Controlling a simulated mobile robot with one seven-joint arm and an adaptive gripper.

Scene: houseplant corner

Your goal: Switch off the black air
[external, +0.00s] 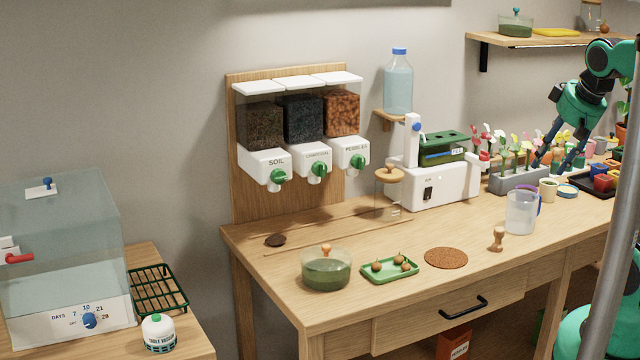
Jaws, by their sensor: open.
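A black rocker switch (428,194) sits on the front of a white machine (455,188), below a small label that seems to read AIR. Whether the switch is on or off is too small to tell. The machine stands on the workbench and has a blue-knobbed post at its left and a green tray on top. My gripper (563,158) is at the right, to the right of the machine and apart from the switch. It points down with its dark fingers spread, over the row of colourful plant markers, and nothing shows between them.
A grey rack of flower-like markers (512,181) stands right of the machine. A clear jug (521,212), a wooden stamper (497,239) and a round cork mat (446,258) lie in front. A wood-lidded jar (388,195) stands at the machine's left. The bench front is partly clear.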

